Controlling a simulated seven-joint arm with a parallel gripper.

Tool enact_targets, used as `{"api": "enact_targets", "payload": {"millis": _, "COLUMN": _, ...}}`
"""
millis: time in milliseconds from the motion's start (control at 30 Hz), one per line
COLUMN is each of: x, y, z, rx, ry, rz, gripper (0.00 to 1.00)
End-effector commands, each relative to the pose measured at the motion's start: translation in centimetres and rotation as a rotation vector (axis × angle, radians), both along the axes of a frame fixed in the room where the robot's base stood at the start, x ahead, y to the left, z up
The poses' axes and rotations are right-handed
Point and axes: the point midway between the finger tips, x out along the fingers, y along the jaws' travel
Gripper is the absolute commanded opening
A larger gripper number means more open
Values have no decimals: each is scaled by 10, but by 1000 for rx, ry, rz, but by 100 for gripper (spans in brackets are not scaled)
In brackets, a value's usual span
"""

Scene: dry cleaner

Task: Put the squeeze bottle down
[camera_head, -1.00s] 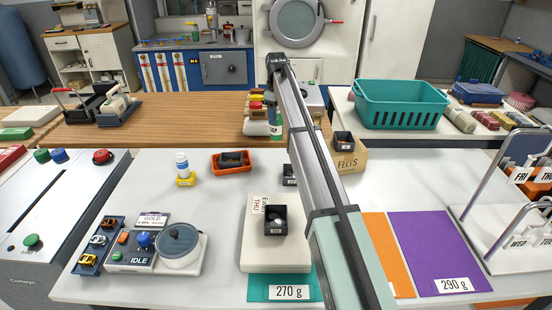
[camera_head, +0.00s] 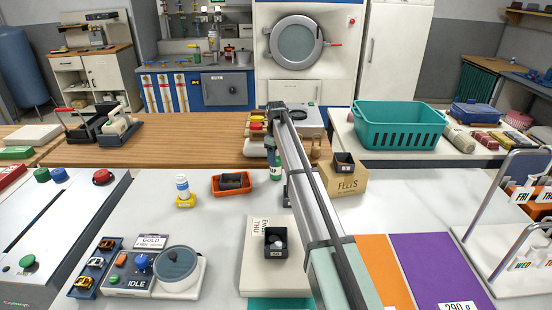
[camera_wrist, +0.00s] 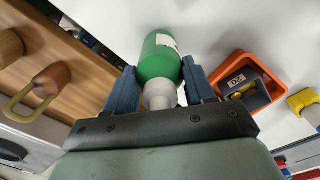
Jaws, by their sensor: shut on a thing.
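The squeeze bottle (camera_head: 276,172) is green with a white cap end. It hangs below the far end of my arm, at the back edge of the white table (camera_head: 130,215). In the wrist view the bottle (camera_wrist: 158,60) sits between the two blue fingers, its white neck toward the palm and its green body pointing away. My gripper (camera_wrist: 159,70) is shut on it. In the head view my gripper (camera_head: 273,150) is small and partly hidden by the arm. I cannot tell whether the bottle's base touches the table.
An orange tray (camera_head: 231,193) holding a dark box stands left of the bottle. A white bottle with a blue cap (camera_head: 182,186) stands farther left. A Felts box (camera_head: 345,183) is to the right. A wooden counter (camera_head: 180,145) lies behind. White tabletop shows around the bottle.

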Motion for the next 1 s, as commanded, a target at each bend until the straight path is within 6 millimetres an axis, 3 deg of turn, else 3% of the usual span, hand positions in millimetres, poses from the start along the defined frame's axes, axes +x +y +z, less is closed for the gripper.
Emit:
{"api": "enact_targets", "payload": {"millis": 400, "x": 0, "y": 0, "z": -5, "rx": 0, "ry": 0, "rz": 0, "gripper": 16}}
{"api": "enact_targets", "payload": {"millis": 433, "x": 0, "y": 0, "z": -5, "rx": 0, "ry": 0, "rz": 0, "gripper": 56}}
{"api": "enact_targets", "payload": {"millis": 700, "x": 0, "y": 0, "z": -5, "rx": 0, "ry": 0, "rz": 0, "gripper": 79}}
{"api": "enact_targets", "payload": {"millis": 1000, "x": 0, "y": 0, "z": -1, "rx": 0, "ry": 0, "rz": 0, "gripper": 79}}
